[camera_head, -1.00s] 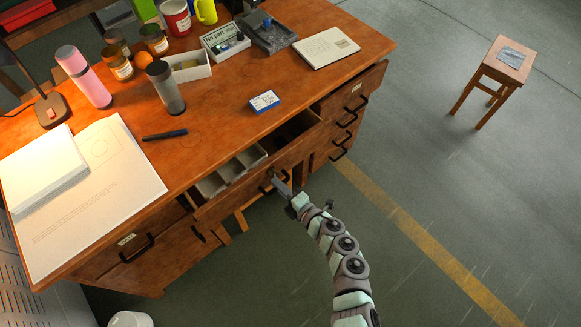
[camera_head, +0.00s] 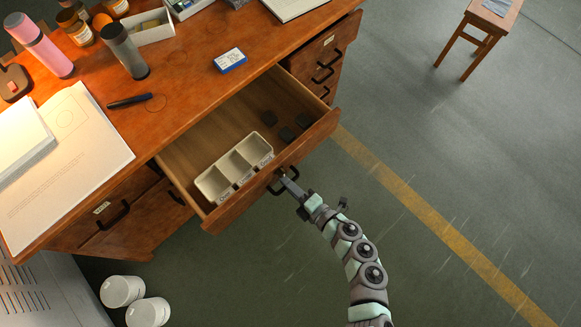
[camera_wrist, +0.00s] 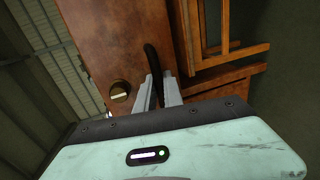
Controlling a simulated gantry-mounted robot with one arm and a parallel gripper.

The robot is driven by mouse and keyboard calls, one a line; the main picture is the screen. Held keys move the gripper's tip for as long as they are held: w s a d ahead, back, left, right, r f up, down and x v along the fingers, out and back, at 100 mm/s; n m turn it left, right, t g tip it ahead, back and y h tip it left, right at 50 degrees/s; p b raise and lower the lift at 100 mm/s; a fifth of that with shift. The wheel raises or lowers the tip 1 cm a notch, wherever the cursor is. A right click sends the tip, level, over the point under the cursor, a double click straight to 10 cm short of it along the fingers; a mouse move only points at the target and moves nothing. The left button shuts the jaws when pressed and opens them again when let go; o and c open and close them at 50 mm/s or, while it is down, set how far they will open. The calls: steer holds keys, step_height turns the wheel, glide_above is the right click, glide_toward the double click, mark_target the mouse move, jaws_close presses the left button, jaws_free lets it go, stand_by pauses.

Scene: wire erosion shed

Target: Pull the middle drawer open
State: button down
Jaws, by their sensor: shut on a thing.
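The middle drawer (camera_head: 226,212) of the wooden desk stands well out from the desk, with its inside in view. It holds a white divided tray (camera_head: 214,184) at the left and several small dark pieces at the right. My gripper (camera_head: 287,178) is at the drawer's black handle (camera_head: 276,190), on the middle of its front. In the wrist view the two fingers (camera_wrist: 159,92) are shut on the black handle (camera_wrist: 152,62), in front of the wooden drawer face (camera_wrist: 110,45). The exact grip on the bar is partly hidden.
The desktop (camera_head: 185,110) bears a blue and white box (camera_head: 230,61), a dark pen (camera_head: 130,101), a grey cylinder (camera_head: 124,50) and papers. Closed side drawers flank the opening. Two white buckets (camera_head: 122,291) stand on the floor at lower left. A stool (camera_head: 474,40) is far right.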

steer(key=c, duration=1.7)
jaws_free()
steer(key=shift+c, duration=0.2)
steer(key=p+v, duration=0.2)
steer(key=v, duration=0.9)
